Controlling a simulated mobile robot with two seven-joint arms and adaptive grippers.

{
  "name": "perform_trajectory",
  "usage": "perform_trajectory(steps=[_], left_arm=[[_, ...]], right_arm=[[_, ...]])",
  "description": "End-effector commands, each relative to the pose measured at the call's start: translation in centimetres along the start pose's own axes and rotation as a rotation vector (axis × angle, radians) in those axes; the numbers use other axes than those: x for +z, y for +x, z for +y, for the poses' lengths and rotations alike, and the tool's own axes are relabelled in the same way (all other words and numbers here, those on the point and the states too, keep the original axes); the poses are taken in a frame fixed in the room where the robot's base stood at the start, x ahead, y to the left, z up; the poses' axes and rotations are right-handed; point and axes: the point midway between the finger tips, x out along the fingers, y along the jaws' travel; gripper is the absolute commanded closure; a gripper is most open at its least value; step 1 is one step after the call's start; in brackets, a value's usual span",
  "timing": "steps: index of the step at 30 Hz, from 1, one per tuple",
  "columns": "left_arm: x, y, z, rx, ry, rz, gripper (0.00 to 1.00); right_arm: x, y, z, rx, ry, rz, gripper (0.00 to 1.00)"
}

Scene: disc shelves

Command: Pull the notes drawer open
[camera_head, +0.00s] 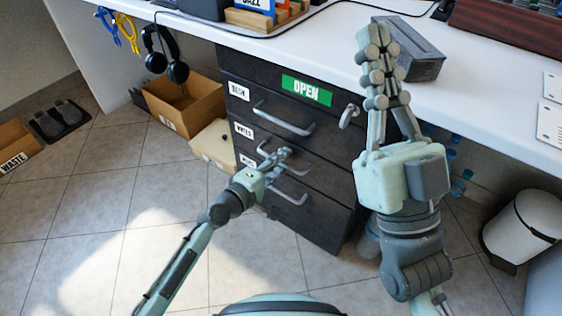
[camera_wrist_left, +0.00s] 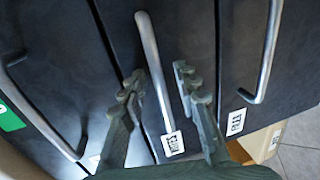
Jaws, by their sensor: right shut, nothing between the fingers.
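The notes drawer (camera_head: 262,148) is the middle of three in the dark drawer unit, its front apparently flush with the others. Its label (camera_head: 243,130) is at the left. Its grey bar handle (camera_wrist_left: 152,62) runs between the fingers of my left gripper (camera_wrist_left: 160,85) in the left wrist view, with a gap to the right finger; contact on the left side is unclear. In the head view my left gripper (camera_head: 275,157) is at this handle and covers part of it. My right gripper (camera_head: 375,38) is shut and empty, above the desk top.
The top drawer's handle (camera_head: 283,121) and the bottom drawer's handle (camera_head: 290,196) lie close above and below. A grey box (camera_head: 418,55) is beside my right gripper on the desk. A cardboard box (camera_head: 182,103) stands left of the drawers. Floor in front is clear.

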Motion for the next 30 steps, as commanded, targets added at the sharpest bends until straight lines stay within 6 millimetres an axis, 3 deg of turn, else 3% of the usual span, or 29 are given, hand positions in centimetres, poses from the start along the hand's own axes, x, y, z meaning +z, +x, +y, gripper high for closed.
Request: perform_trajectory(steps=[1,8,30], left_arm=[[0.00,-0.02,-0.01,0.000,0.000,0.000,0.74],[-0.01,-0.04,-0.02,0.000,0.000,0.000,1.00],[-0.01,-0.64,-0.26,-0.002,0.000,0.000,1.00]], right_arm=[[0.01,0.00,0.01,0.000,0.000,0.000,1.00],[0.03,0.00,0.02,0.000,0.000,-0.001,1.00],[0.03,0.02,0.01,0.000,0.000,-0.001,1.00]])
